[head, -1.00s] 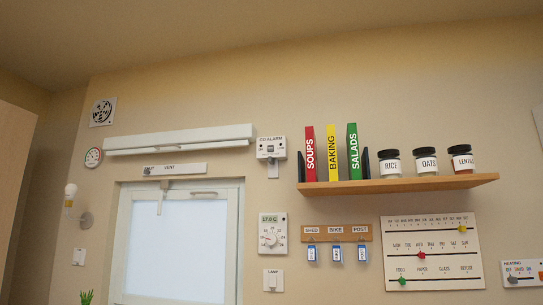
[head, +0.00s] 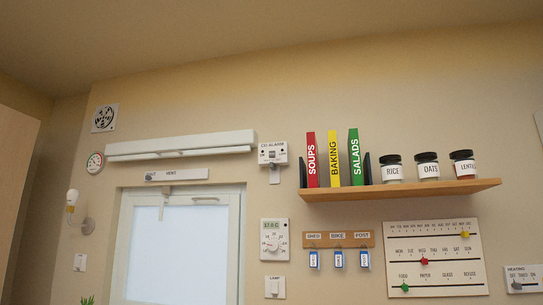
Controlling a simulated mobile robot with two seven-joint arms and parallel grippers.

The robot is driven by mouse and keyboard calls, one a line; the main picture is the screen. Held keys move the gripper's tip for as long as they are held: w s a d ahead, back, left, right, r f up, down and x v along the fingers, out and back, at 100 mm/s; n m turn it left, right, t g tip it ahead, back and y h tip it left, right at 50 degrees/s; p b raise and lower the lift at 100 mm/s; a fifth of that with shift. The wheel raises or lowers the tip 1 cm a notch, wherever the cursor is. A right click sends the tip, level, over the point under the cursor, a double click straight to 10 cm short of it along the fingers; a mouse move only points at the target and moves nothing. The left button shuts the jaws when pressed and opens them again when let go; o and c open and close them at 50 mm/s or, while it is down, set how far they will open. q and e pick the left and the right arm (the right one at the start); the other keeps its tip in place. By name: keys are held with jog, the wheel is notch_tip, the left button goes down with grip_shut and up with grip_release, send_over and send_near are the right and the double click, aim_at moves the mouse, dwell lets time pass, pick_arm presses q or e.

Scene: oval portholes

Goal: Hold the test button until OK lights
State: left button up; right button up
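The CO alarm (head: 273,154) is a small white box on the wall, between the long white bar above the window and the shelf. It has a dark marking or button at its middle and a small dark spot on its face. A grey piece hangs just below it. I cannot make out a lit OK on it at this size. Neither of my grippers shows in the head view.
A wooden shelf (head: 400,190) with books and jars juts out right of the alarm. Below are a thermostat (head: 274,239), a key rack (head: 338,240) and a slider board (head: 433,258). A window (head: 178,247) is at lower left.

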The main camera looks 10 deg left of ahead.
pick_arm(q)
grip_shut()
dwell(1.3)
